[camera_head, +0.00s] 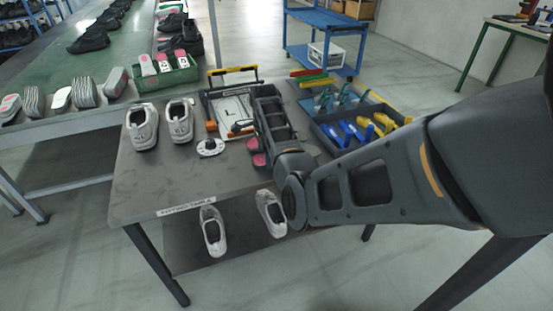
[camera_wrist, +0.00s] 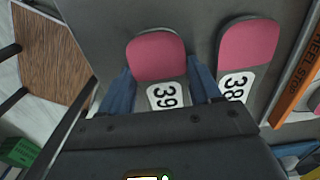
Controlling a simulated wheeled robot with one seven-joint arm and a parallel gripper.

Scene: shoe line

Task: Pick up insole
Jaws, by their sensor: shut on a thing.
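In the wrist view, my gripper (camera_wrist: 159,92) has its two blue fingers on either side of an insole marked 39 (camera_wrist: 157,57), with a pink end and a white label. The gripper is shut on this insole. A second insole, marked 38 (camera_wrist: 247,50), lies just to the right of it on the grey table, outside the fingers. In the head view, my arm covers most of the gripper, and only pink bits of the insoles (camera_head: 258,160) show beside the arm.
White shoes (camera_head: 142,127) stand at the table's (camera_head: 150,190) left, with two more on the lower shelf (camera_head: 213,230). An orange bar (camera_wrist: 298,75) lies right of the insoles.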

